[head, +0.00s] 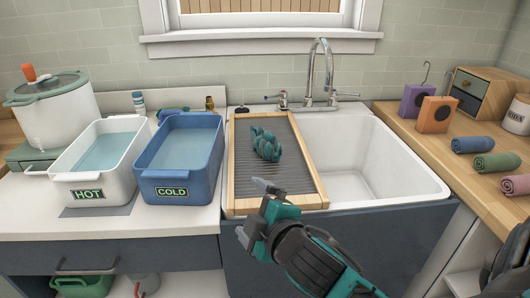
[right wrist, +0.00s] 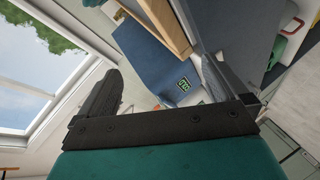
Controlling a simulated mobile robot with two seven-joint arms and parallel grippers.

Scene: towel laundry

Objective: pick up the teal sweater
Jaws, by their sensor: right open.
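The teal sweater (head: 266,144) lies crumpled on the grey ribbed washboard (head: 290,178), which has a wooden frame and sits over the left part of the sink. My right gripper (head: 252,211) is open and empty at the near left edge of the washboard, in front of the sweater and apart from it. Its two fingers also show in the right wrist view (right wrist: 150,85), with nothing between them that I can make out as the sweater. My left gripper is not in view.
A blue COLD tub (head: 172,192) and a white HOT tub (head: 62,188), both with water, stand left of the washboard. The tall faucet (head: 320,70) rises behind the sink basin (head: 385,170). Rolled towels (head: 498,162) lie on the wooden counter at right.

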